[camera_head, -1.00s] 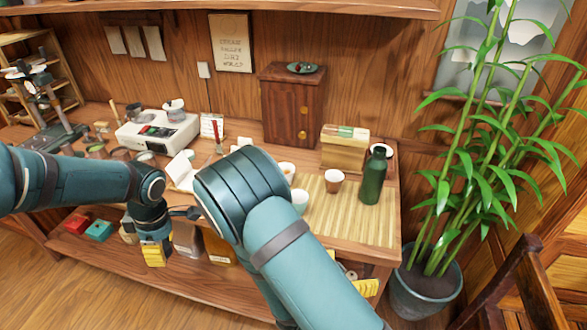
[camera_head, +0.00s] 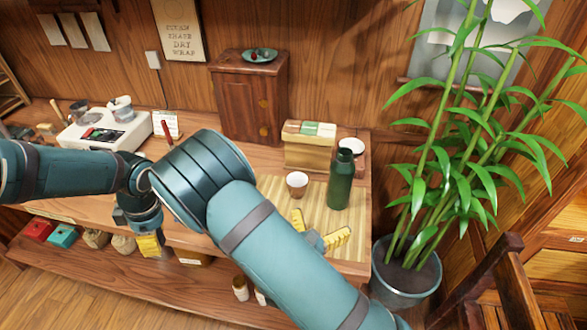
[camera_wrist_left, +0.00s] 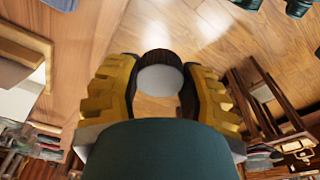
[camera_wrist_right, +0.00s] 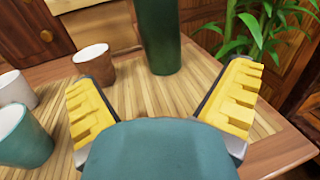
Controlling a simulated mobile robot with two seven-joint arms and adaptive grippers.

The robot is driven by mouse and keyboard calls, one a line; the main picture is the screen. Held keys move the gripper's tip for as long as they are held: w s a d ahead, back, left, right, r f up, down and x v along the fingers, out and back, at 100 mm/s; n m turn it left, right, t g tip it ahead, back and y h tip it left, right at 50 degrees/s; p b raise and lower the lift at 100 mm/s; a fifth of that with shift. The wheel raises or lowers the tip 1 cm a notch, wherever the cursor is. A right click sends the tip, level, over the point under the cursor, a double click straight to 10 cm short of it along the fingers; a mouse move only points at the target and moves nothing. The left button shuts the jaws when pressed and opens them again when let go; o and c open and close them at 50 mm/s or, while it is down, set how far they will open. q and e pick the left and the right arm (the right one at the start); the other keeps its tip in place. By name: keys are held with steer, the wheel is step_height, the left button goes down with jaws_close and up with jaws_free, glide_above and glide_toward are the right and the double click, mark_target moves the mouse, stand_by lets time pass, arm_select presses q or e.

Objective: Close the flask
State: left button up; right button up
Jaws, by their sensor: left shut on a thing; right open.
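The dark green flask (camera_head: 340,180) stands upright on the slatted mat (camera_head: 270,188). Its lower body shows in the right wrist view (camera_wrist_right: 160,38), its top cut off; whether its mouth is open is unclear. My right gripper (camera_head: 318,228) is open and empty over the mat, in front of the flask and apart from it. My left gripper (camera_head: 149,245) points down past the table's front edge, shut on a round cap-like thing (camera_wrist_left: 160,78) with a pale disc face and dark rim. That thing is hidden in the head view.
A brown cup (camera_head: 297,184) stands left of the flask. A pale cup (camera_wrist_right: 15,90) and a green cup (camera_wrist_right: 24,138) stand further left. A box (camera_head: 309,145) and a white dish (camera_head: 351,145) are behind. A potted bamboo (camera_head: 405,280) stands right of the table.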

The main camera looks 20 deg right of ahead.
mark_target(336, 194)
steer(key=shift+w+d, duration=0.3)
steer(key=shift+x, duration=3.45)
steer(key=shift+b, duration=0.3)
steer(key=shift+b+x, duration=0.4)
steer(key=shift+x, duration=2.15)
steer(key=shift+f, duration=0.1)
steer(key=c, duration=1.4)
